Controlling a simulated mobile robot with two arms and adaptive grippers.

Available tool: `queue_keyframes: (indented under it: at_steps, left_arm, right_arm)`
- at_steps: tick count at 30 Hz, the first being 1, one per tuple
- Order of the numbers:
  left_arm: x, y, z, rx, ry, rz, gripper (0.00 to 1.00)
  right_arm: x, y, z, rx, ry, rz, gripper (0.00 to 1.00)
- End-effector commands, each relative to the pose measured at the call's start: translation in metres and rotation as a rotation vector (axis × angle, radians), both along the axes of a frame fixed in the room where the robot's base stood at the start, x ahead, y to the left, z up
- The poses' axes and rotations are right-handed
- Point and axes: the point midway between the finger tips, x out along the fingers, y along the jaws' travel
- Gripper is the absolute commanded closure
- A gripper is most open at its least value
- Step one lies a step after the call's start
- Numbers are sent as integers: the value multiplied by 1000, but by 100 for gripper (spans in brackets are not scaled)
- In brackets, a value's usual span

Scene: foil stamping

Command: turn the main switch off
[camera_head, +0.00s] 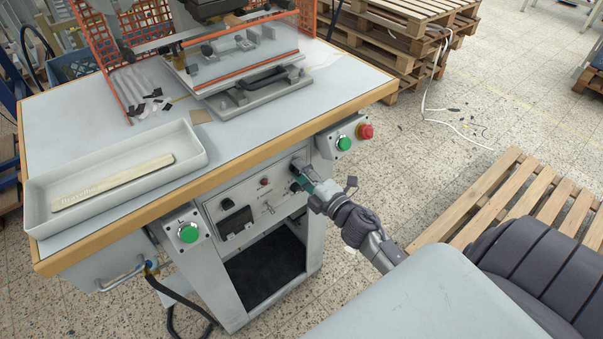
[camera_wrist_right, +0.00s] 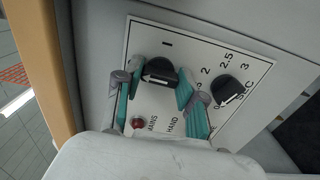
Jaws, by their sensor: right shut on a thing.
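The main switch (camera_wrist_right: 158,73) is a black rotary knob with a white pointer mark on the control panel (camera_wrist_right: 180,40). In the right wrist view it sits between the teal-padded fingers of my right gripper (camera_wrist_right: 156,92), which is shut on it. My left gripper is in neither view.
A second black knob (camera_wrist_right: 231,90) with a seconds scale is close to the right finger. A red lamp (camera_wrist_right: 138,124) is below the switch. In the head view, a green button (camera_head: 344,143) and a red emergency stop (camera_head: 365,131) are above right. A pallet (camera_head: 520,205) lies right.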

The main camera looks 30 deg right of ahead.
Motion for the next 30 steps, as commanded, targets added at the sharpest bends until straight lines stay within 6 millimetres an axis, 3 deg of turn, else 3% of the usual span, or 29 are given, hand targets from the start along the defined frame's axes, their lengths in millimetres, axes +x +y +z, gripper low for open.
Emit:
queue_keyframes:
  at_steps: [19, 20, 24, 30]
  left_arm:
    - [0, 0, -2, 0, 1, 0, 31]
    - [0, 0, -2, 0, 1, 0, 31]
    - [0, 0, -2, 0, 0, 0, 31]
    - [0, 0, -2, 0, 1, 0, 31]
  right_arm:
    - [0, 1, -1, -53, -2, 3, 95]
    - [0, 1, -1, -53, -2, 3, 59]
    - [0, 1, -1, -52, -2, 2, 36]
    - [0, 1, -1, -51, -3, 1, 35]
